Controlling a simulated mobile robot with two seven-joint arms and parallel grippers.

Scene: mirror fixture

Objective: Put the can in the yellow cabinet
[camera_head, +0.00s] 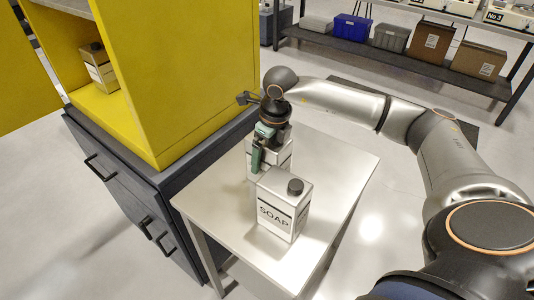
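The yellow cabinet (165,75) stands open at the left on a dark drawer unit. A white can-like container with a dark cap (285,207), labelled SOAP, stands upright at the front of the small metal table. A second white container (279,160) stands behind it, partly hidden by my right gripper. A similar container (99,70) is inside the cabinet. My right gripper (257,160) points down at the rear container, with a green finger against or in front of it. Its other finger is hidden, so I cannot tell whether it grips. My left gripper is out of view.
The small metal table (335,165) is bare on its right side and stands close to the dark drawer unit (135,190). The cabinet's yellow door (22,75) is swung out left. A shelf rack (400,70) with boxes stands at the back.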

